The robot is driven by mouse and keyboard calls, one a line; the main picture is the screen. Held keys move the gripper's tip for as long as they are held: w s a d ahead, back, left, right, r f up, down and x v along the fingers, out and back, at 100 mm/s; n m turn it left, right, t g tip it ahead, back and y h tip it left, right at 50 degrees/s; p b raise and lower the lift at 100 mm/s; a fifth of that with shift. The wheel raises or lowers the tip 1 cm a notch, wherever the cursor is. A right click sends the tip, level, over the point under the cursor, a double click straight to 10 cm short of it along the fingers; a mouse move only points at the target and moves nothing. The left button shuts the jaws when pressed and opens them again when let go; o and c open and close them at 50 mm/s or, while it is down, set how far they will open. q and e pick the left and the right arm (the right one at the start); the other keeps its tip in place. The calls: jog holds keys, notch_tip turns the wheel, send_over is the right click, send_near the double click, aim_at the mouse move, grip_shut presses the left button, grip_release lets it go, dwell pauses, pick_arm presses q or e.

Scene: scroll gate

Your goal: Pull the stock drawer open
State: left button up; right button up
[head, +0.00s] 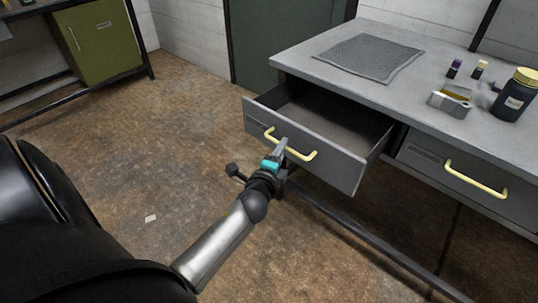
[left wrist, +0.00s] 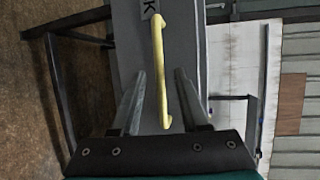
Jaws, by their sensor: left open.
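The stock drawer (head: 335,175) is a grey drawer under the left part of the workbench. It stands well open and its inside looks empty. Its yellow bar handle (head: 302,156) is on the front face. My left gripper (head: 281,149) is at the handle and covers its middle in the head view. In the left wrist view the handle (left wrist: 158,45) runs between the two spread fingers of the left gripper (left wrist: 160,74). I cannot tell whether a finger touches it. Part of a dark letter shows on the drawer front there. My right gripper is not in view.
The workbench (head: 300,60) carries a grey mat (head: 370,55), a small metal box (head: 450,101), a dark jar (head: 515,95) and two small bottles. A second drawer (head: 440,172) to the right is shut. A green cabinet (head: 100,40) stands far left. The floor before the bench is mostly clear.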

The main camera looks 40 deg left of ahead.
pick_arm(q)
jog(key=p+v, duration=0.1)
jog(key=v, duration=1.1)
jog(key=shift+s, duration=0.2)
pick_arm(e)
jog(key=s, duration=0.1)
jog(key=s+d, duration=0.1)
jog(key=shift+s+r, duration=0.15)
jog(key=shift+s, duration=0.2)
pick_arm(q)
jog(key=s+d+f+n+g+h, duration=0.1)
jog(key=s+d+f+n+g, duration=0.1)
jog(key=f, duration=0.6)
jog(key=s+d+f+n+g+h, duration=0.2)
jog(key=s+f, duration=0.1)
jog(key=f, duration=0.6)
jog(key=s+d+f+n+g+h, duration=0.1)
jog(key=s+d+f+n+g, duration=0.1)
jog(key=f, duration=0.6)
jog(key=s+a+f+n+g, duration=0.1)
jog(key=s+f+n+g, duration=0.2)
jog(key=s+f, duration=0.4)
jog(key=s+f+n+g, duration=0.3)
jog(key=s+f, duration=0.4)
jog(key=s, duration=0.5)
jog(key=shift+a+f+n+g+h, duration=0.2)
jog(key=shift+a+n+g+h, duration=0.1)
jog(key=shift+a+n, duration=0.15)
